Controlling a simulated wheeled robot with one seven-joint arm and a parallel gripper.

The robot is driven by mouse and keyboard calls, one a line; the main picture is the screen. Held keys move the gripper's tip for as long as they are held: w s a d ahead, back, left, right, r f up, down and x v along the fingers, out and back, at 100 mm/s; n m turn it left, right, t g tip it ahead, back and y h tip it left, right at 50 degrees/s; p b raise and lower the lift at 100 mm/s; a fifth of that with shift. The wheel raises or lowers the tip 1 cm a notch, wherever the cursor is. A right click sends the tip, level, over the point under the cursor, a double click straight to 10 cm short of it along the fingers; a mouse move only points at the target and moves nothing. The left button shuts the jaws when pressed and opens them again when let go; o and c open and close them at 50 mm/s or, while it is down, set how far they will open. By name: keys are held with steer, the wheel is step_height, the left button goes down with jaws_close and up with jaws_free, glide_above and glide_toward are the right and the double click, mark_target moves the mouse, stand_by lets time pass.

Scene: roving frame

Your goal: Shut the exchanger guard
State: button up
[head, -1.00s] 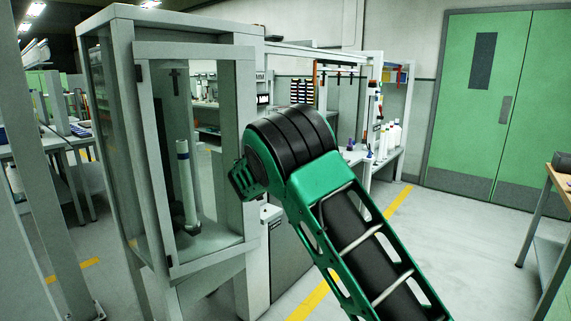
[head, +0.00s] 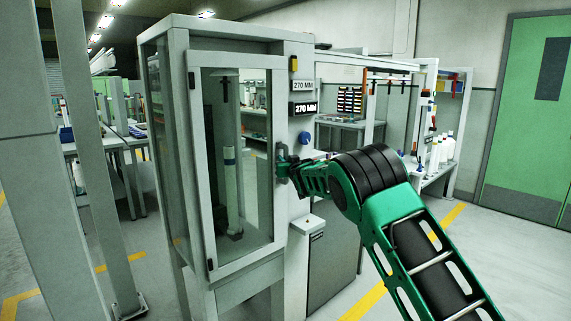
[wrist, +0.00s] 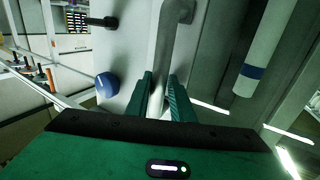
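The exchanger guard is a grey-framed glass door (head: 233,58) on the front of a tall cabinet, hinged on its left side. In the head view its right edge lies close against the cabinet's right post; I cannot tell whether a small gap is left. My gripper (head: 284,163) is at the door's right edge, at handle height. In the wrist view my gripper's green fingers (wrist: 160,98) stand on both sides of the grey handle bar (wrist: 163,60) and look closed on it. A white column with a blue band (head: 231,185) stands upright behind the glass.
The cabinet's right post (head: 300,140) carries 270 MM labels and a blue round knob (head: 304,138), close to my gripper. A small grey box (head: 307,225) sits below my forearm. A grey pillar (head: 90,160) stands at the left. Open floor lies to the right.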

stand_by(0.3)
steer(key=shift+s+d, duration=0.1)
steer(key=shift+s+d, duration=0.15)
steer(key=shift+s, duration=0.2)
steer(key=v, duration=0.9)
steer(key=shift+s, duration=0.4)
